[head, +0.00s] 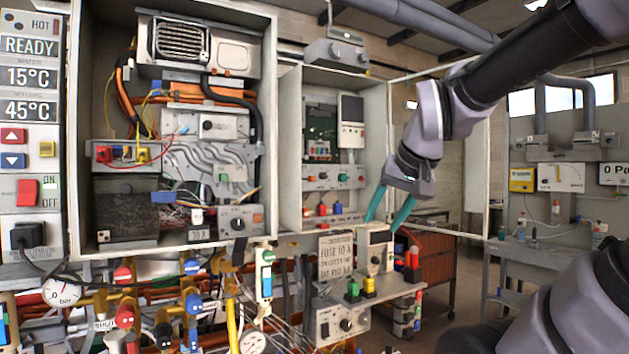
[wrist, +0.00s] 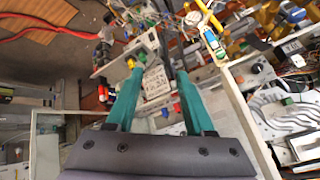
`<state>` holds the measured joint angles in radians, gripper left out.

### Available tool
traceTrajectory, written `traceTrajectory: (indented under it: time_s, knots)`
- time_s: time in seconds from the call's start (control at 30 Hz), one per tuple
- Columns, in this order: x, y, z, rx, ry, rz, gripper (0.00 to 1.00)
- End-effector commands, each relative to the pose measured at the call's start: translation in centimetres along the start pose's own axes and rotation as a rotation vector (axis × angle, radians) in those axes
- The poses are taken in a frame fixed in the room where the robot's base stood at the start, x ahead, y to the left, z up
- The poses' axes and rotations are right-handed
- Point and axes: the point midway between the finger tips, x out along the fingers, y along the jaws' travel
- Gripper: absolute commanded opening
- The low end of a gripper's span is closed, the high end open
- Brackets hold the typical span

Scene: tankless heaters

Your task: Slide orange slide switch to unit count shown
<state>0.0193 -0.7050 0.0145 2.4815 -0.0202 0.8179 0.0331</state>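I cannot clearly make out an orange slide switch in either view. A grey box with a black knob carries a small orange-red part (head: 258,217), too small to identify. A white upright slide unit (head: 265,283) with blue and green parts hangs below the left cabinet.
The left open cabinet (head: 170,242) and right open cabinet (head: 290,150) hold wiring and controls. The printed sign (head: 336,257) hangs beside a shelf with green and yellow buttons (head: 369,286). Pipes and valves (head: 125,312) crowd the lower left. A readout panel (head: 30,77) stands at far left.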

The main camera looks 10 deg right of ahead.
Motion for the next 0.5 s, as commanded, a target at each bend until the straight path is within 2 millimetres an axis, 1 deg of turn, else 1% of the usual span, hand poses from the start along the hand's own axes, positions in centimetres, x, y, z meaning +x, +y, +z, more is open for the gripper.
traceTrajectory:
  time_s: [0.03, 0.07, 0.1, 0.13, 0.17, 0.2, 0.27, 0.3, 0.4, 0.5]
  knots:
    - [1.0, 0.2, -1.8, -0.019, 0.04, 0.026, 0.53]
    - [1.6, 0.2, -3.2, -0.034, 0.075, 0.04, 0.53]
    - [2.4, 0.2, -5.4, -0.059, 0.127, 0.058, 0.53]
    - [3.1, 0.1, -7.0, -0.082, 0.169, 0.07, 0.53]
    - [3.9, 0.0, -8.8, -0.106, 0.212, 0.078, 0.53]
    - [4.8, -0.3, -11.1, -0.14, 0.271, 0.084, 0.53]
    - [6.3, -1.0, -14.2, -0.191, 0.353, 0.08, 0.53]
    - [7.2, -1.6, -16.2, -0.229, 0.405, 0.07, 0.53]
    - [9.7, -3.3, -20.5, -0.319, 0.526, 0.019, 0.53]
    - [12.1, -5.5, -23.8, -0.402, 0.632, -0.066, 0.53]
